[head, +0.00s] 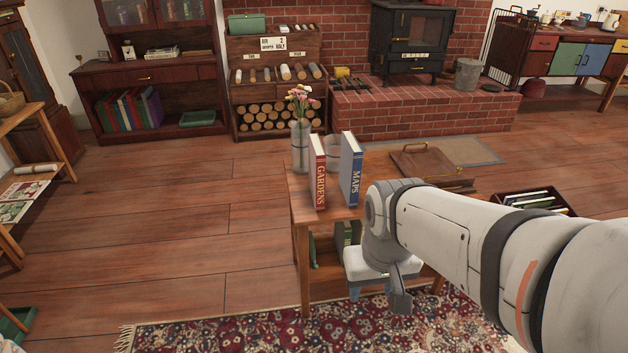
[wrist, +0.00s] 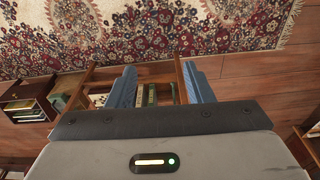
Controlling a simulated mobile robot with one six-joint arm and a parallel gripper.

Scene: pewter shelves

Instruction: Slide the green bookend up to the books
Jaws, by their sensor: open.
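A thin green upright piece (head: 313,250), which looks like the green bookend, stands at the left on the low shelf of the small wooden table. Green-spined books (head: 343,236) stand to its right on that shelf, with a gap between; my arm hides the rest of the row. My gripper (head: 378,296) is open and empty, pointing down in front of the table. In the wrist view, the book spines (wrist: 147,96) show between the blue fingers of my gripper (wrist: 158,75), beyond the tips. I cannot clearly make out the bookend there.
A red book (head: 318,172), a blue book (head: 350,170) and a vase of flowers (head: 300,145) stand on the tabletop (head: 335,210). A crate of books (head: 535,203) is at the right. A patterned rug (head: 240,335) lies in front.

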